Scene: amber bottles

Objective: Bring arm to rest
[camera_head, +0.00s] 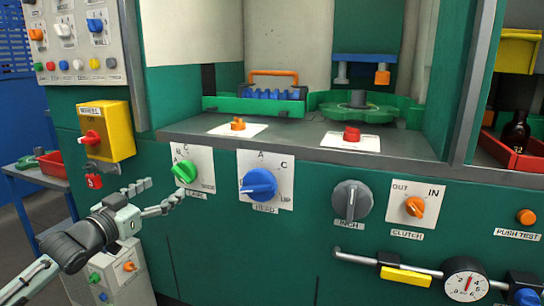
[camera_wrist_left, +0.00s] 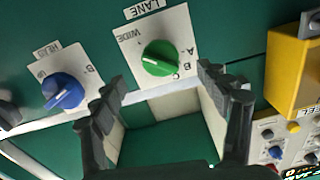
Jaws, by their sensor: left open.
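My left gripper (camera_head: 163,193) reaches in from the left in the head view, in front of the green machine panel. Its two fingers are spread with nothing between them. It is just below and left of the green knob (camera_head: 185,171) on the LANE plate. In the left wrist view my left gripper (camera_wrist_left: 160,84) has a finger on each side, and the green knob (camera_wrist_left: 160,58) shows beyond the gap between the fingertips. I cannot tell whether a fingertip touches the panel. My right gripper is not in view.
A blue knob (camera_head: 259,184), a grey knob (camera_head: 352,201) and an orange CLUTCH knob (camera_head: 414,207) line the panel. A yellow switch box (camera_head: 118,128) juts out at left. A rail (camera_head: 350,256) with a dial runs low right. An amber bottle (camera_head: 515,137) stands far right.

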